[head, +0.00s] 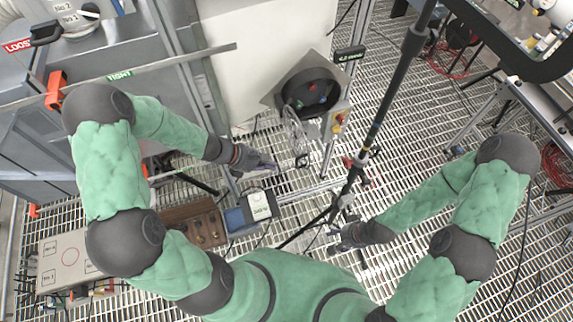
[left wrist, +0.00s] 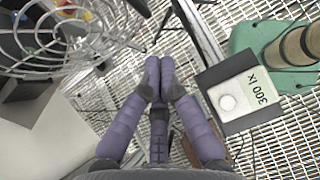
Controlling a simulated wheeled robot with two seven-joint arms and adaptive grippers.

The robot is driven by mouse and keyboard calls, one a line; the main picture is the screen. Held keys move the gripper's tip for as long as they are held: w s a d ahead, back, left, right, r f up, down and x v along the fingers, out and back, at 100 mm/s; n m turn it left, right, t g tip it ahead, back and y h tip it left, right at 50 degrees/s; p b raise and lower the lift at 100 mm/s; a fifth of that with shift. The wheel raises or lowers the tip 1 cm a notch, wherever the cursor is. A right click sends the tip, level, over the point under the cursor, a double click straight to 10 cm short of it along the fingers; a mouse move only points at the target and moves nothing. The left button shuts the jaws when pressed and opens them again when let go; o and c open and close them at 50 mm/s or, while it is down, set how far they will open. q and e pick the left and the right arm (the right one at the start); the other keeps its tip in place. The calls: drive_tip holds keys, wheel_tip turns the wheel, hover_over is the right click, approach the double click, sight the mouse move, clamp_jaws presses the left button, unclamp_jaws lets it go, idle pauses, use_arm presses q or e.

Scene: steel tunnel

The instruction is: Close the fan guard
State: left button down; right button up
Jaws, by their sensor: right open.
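The fan (head: 312,92) is a round black housing on a square panel in the head view. Its pale wire guard (head: 293,128) stands swung away from the fan's face, below it in the picture. The guard fills the upper left of the left wrist view (left wrist: 62,42). My left gripper (head: 268,165) is below and left of the guard, apart from it. In the left wrist view its purple fingers (left wrist: 159,68) are together with nothing visible between them. My right gripper (head: 338,240) is open and low, near the tripod's legs, away from the fan.
A black tripod pole (head: 385,95) rises right of the fan. A light meter (head: 259,205) stands below my left gripper; it reads 300 lx in the left wrist view (left wrist: 240,95). A brown box (head: 195,224) is beside it. Grey cabinets (head: 110,60) stand left.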

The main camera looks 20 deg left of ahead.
sight(296, 168)
use_arm(q)
drive_tip(key=shift+w+d+f, duration=0.25)
drive_tip(key=shift+w+d, duration=0.15)
drive_tip(key=shift+d, duration=0.4)
drive_tip(key=shift+w+d+f, duration=0.3)
drive_tip(key=shift+w+d, duration=0.1)
drive_tip(key=shift+d, duration=0.45)
drive_tip(key=shift+w+d+f, duration=0.25)
drive_tip(key=shift+w+d, duration=0.15)
drive_tip(key=shift+d, duration=0.4)
drive_tip(key=shift+d, duration=0.1)
